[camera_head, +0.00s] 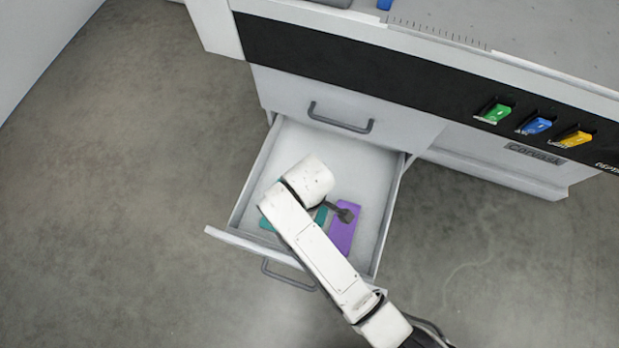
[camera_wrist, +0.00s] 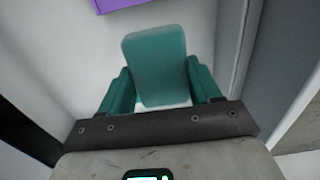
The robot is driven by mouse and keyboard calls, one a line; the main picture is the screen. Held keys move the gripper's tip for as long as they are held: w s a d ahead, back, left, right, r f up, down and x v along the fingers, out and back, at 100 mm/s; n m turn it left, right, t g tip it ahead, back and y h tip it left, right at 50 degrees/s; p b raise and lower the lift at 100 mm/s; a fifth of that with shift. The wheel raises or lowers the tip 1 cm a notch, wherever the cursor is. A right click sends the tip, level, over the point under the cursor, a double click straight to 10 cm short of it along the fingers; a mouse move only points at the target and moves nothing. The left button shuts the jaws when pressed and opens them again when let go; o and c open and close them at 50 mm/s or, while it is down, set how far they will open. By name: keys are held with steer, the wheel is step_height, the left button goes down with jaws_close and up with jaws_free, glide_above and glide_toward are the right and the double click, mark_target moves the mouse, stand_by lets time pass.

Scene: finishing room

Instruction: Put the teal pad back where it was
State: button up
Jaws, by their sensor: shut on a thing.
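The teal pad (camera_wrist: 155,52) is a flat rounded slab in the wrist view. My gripper (camera_wrist: 157,78) is shut on it, with a teal finger on each side of the pad. The gripper is inside the open drawer (camera_head: 335,148). In the head view, my arm hides most of the gripper and pad. Small teal patches show on both sides of my arm; I cannot tell which are pad and which are fingers. The purple pad (camera_head: 343,228) lies on the drawer floor right of my arm, and its edge shows in the wrist view (camera_wrist: 115,4).
The drawer's front panel with a grey handle (camera_head: 288,276) stands pulled out from the white cabinet. A closed drawer with a handle (camera_head: 340,122) is above it. Green (camera_head: 496,111), blue (camera_head: 535,125) and yellow (camera_head: 573,138) switches line the black band. Drawer floor behind my arm is bare.

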step_height(320, 180, down, 9)
steer(key=b, duration=0.3)
steer(key=shift+f, duration=0.2)
steer(key=shift+f, duration=0.15)
steer(key=o, duration=1)
step_height(320, 180, up, 12)
steer(key=p, duration=0.4)
steer(key=shift+r, duration=0.2)
